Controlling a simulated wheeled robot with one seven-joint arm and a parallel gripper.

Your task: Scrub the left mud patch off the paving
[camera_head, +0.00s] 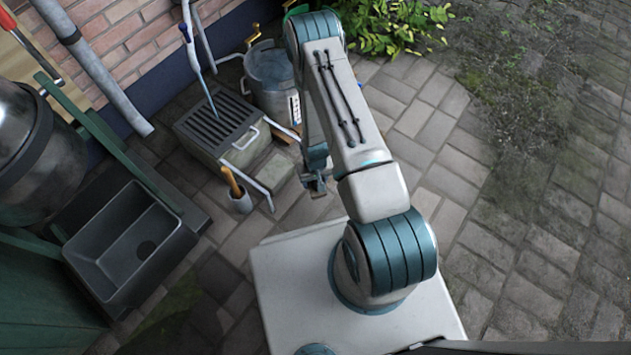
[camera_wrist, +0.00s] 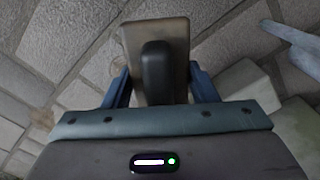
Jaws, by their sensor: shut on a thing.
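In the wrist view my gripper (camera_wrist: 158,82) is shut on a brush-like block (camera_wrist: 157,32) with a flat tan-brown back and a rounded black grip. The underside of this brush is hidden. Grey paving (camera_wrist: 235,45) lies below it; I cannot tell whether the brush touches it. A faint brownish stain (camera_wrist: 42,118) shows on the paving at the left of the wrist view. I cannot tell whether it is the left mud patch.
A grated drain box (camera_head: 218,125) with pale pipe rails stands beyond my gripper, beside a metal bucket (camera_head: 272,80). A small pot (camera_head: 241,203) with an orange-handled tool stands left of my gripper. A dark sink (camera_head: 130,245) is farther left. Paving at right (camera_head: 470,165) is clear.

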